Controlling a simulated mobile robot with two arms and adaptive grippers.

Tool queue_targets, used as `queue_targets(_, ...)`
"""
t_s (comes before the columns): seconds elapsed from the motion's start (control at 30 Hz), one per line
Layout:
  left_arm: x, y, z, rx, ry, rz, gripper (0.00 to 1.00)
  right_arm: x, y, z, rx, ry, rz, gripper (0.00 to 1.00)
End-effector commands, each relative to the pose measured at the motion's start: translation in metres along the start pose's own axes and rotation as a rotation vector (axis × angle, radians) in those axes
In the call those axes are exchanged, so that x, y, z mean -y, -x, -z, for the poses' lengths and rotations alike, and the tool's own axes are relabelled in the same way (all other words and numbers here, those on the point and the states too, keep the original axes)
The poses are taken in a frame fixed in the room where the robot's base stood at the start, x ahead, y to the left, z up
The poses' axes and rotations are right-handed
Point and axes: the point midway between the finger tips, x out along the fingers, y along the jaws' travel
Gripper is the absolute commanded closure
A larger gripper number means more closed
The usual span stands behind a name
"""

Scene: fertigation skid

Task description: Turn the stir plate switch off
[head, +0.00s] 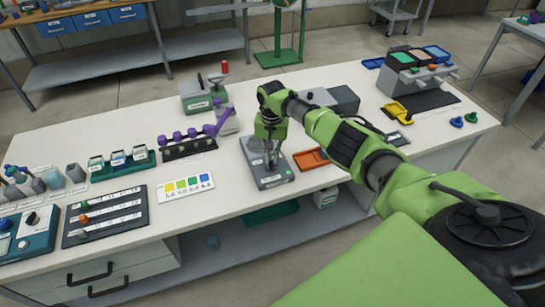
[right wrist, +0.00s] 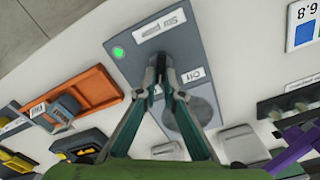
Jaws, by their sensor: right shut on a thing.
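The stir plate (head: 271,181) is a grey box on the white bench, with a round plate on top. In the right wrist view its label and an "Off" marking show on the grey panel (right wrist: 179,26), and a small green light (right wrist: 118,52) is bright. My right gripper (head: 270,162) points down over the stir plate. In the right wrist view its fingertips (right wrist: 158,72) are closed together on the dark switch between the name label and the round plate. The fingers hide most of the switch, so its position is unclear. My left gripper is not in view.
An orange tray (head: 311,159) lies close right of the stir plate. A purple-handled rack (head: 188,146) and a colour chart (head: 186,187) are to the left. A grey box (head: 342,99) stands behind. The bench front near the plate is clear.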

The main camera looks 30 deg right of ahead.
Motion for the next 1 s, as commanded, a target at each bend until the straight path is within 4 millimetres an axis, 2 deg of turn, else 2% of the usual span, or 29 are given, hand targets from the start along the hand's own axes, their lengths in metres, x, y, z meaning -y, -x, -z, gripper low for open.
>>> queue_targets(1.0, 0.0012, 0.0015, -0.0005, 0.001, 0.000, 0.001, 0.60, 0.0108, 0.0008, -0.0052, -0.001, 0.959, 0.000, 1.00)
